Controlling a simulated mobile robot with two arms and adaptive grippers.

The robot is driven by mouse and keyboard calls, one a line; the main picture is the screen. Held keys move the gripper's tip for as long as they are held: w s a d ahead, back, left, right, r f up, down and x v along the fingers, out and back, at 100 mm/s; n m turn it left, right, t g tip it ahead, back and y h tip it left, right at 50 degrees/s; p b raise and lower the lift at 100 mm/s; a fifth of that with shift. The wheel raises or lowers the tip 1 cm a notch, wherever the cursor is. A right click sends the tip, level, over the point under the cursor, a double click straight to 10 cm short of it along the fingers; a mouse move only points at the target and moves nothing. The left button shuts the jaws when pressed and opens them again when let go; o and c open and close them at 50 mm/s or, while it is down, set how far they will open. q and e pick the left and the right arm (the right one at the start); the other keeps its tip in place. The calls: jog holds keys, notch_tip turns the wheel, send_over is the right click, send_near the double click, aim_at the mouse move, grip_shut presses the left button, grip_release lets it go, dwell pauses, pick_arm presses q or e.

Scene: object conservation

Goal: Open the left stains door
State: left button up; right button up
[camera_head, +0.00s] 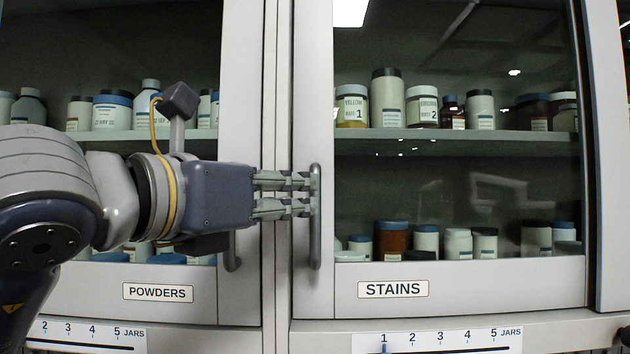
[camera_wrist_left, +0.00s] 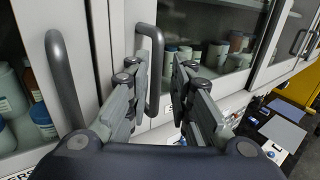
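The left stains door (camera_head: 310,90) is a pale-framed glass door, seen shut in the head view, with a STAINS label (camera_head: 393,289) on its bottom rail. Its dark vertical handle (camera_head: 315,245) is on the door's left side. My left gripper (camera_head: 306,193) reaches in from the left with its fingertips at the upper part of the handle. In the left wrist view the fingers (camera_wrist_left: 160,75) are spread apart, and the handle (camera_wrist_left: 156,75) shows between them, close to the left finger. Contact cannot be told. My right gripper is not in view.
The powders door (camera_head: 240,90), with its own handle (camera_head: 232,252), is just left. Several jars stand on shelves behind the glass. A number strip (camera_head: 437,340) is below the stains door. A cluttered dark surface (camera_wrist_left: 275,130) is at right in the wrist view.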

aim_at(312, 197)
pick_arm(q)
jog(key=p+x, duration=0.1)
jog(key=x, duration=0.4)
jog(key=p+x, duration=0.1)
jog(key=shift+w+f, duration=0.1)
jog(key=shift+w, duration=0.25)
jog(key=shift+s, duration=0.1)
grip_shut()
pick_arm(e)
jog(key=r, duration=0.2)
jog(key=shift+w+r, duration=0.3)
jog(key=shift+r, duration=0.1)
